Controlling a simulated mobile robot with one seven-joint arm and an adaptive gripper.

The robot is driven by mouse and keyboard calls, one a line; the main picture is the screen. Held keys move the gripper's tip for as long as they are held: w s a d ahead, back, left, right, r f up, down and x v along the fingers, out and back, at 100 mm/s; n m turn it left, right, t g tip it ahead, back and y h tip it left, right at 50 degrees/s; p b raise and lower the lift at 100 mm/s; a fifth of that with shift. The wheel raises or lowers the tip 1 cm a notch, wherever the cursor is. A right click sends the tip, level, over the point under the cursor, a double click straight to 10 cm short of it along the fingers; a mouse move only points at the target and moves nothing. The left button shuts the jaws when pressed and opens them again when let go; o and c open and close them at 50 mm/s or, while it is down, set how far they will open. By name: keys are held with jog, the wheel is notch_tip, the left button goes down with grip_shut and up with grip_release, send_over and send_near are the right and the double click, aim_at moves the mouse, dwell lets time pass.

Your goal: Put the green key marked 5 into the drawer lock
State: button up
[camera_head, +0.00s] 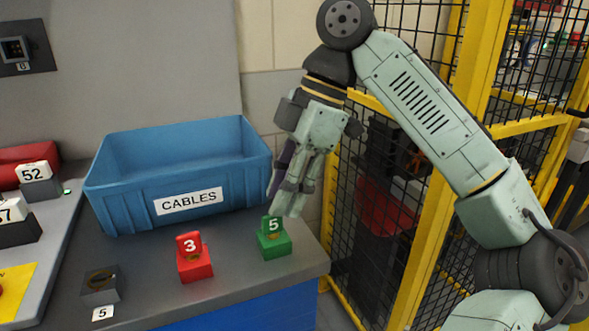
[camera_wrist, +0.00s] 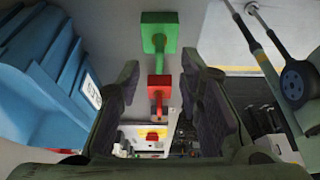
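The green key marked 5 (camera_head: 273,224) stands upright in a green block (camera_head: 276,247) near the counter's right front corner. The green block also shows at the top of the wrist view (camera_wrist: 157,20). My gripper (camera_head: 282,202) hangs just above and slightly right of the green key, fingers pointing down. In the wrist view, its two dark fingers are apart with nothing held between them. A dark grey block with a round brass-rimmed opening (camera_head: 100,281) sits at the front left, beside a label reading 5 (camera_head: 102,314); it looks like the lock.
A red key marked 3 (camera_head: 188,243) stands in a red block between the grey block and the green key. A blue CABLES bin (camera_head: 120,205) is behind them. A yellow fence (camera_head: 440,180) stands to the right. Blocks marked 52 (camera_head: 37,174) and 57 lie at the far left.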

aim_at(272, 218)
jog(key=shift+x, duration=2.5)
jog(key=shift+c, duration=0.4)
grip_shut()
jog(key=shift+r, duration=0.15)
jog(key=shift+r+p, duration=0.35)
jog(key=shift+p, duration=0.1)
jog(key=shift+r+p, duration=1.35)
jog(key=shift+p, duration=0.35)
notch_tip(272, 218, up, 4)
jog(key=p, duration=0.4)
